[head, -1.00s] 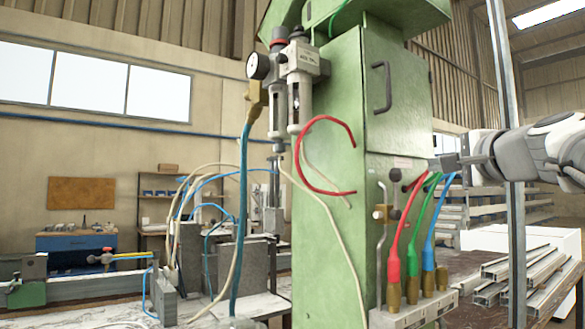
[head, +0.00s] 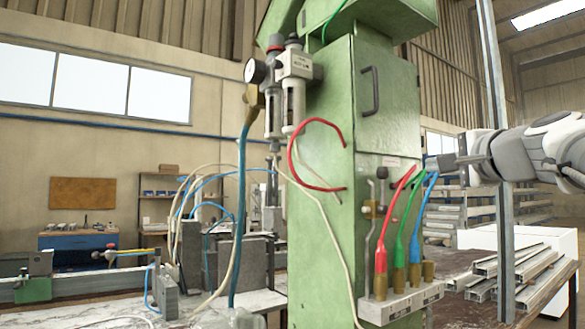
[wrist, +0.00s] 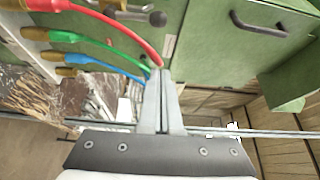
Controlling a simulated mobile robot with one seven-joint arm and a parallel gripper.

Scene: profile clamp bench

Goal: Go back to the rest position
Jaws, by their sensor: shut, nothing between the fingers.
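My gripper (head: 440,165) is at the right in the head view, reaching leftward beside the green cabinet (head: 385,120). In the wrist view my gripper (wrist: 161,75) shows its two fingers together, with nothing between them. Beside the fingers in the wrist view are the red hose (wrist: 120,28), the green hose (wrist: 105,48) and the blue hose (wrist: 100,71). In the head view the red hose (head: 389,215), green hose (head: 405,218) and blue hose (head: 421,210) rise from brass fittings on a grey block (head: 400,305). Whether the fingertips touch the hoses or the cabinet I cannot tell.
A metal post (head: 505,230) stands close to my arm. Aluminium profiles (head: 510,265) lie on a dark table at the right. A pressure regulator with a gauge (head: 256,71) hangs left of the cabinet. A loose red hose (head: 292,160) curls on the cabinet's left side.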

